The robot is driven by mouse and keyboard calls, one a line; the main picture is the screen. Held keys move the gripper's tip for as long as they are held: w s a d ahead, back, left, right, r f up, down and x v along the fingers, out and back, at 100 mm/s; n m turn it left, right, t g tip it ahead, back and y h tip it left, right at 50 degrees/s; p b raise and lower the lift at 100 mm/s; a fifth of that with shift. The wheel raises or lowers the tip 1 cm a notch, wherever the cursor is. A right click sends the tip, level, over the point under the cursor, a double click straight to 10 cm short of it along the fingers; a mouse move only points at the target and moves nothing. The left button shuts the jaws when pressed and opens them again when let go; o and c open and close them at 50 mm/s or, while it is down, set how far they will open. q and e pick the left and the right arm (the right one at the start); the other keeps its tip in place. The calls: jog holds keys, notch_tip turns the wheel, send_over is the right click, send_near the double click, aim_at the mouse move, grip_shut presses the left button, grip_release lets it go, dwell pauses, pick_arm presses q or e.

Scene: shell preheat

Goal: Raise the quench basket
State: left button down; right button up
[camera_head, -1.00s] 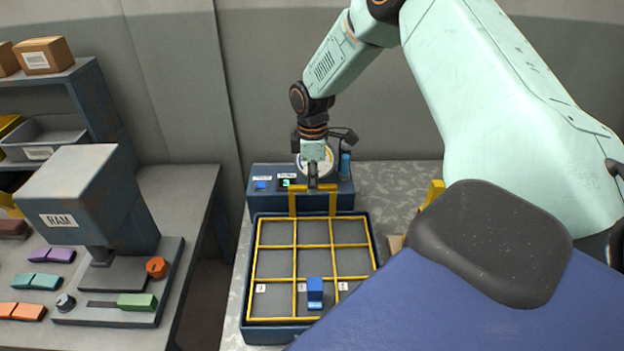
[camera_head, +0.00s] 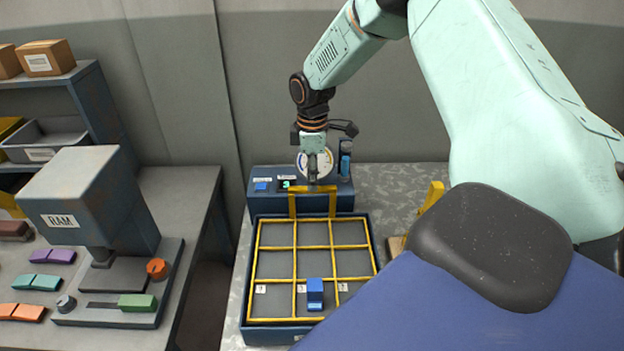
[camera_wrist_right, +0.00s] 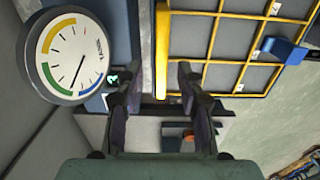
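The quench basket (camera_head: 295,262) is a yellow wire grid lying low in a dark blue tank (camera_head: 368,229). Its upright yellow handle (camera_head: 332,203) stands at the back edge. My right gripper (camera_head: 313,181) is at the handle's top bar, pointing down. In the right wrist view the fingers of my right gripper (camera_wrist_right: 158,88) are apart, with the yellow handle bar (camera_wrist_right: 162,50) between them and visible gaps on both sides. A blue block (camera_head: 315,291) sits in the front middle part of the basket. My left gripper is out of view.
A blue control box with a small display (camera_head: 262,186) and a round gauge (camera_wrist_right: 68,57) stands behind the basket, close to my right gripper. A RAM press (camera_head: 85,200) and coloured bars stand on the left table. A yellow stand (camera_head: 431,196) is right of the tank.

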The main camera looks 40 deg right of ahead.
notch_tip(320, 180, up, 10)
jog(key=shift+r, duration=0.2)
jog(key=shift+f, duration=0.1)
dwell(0.5)
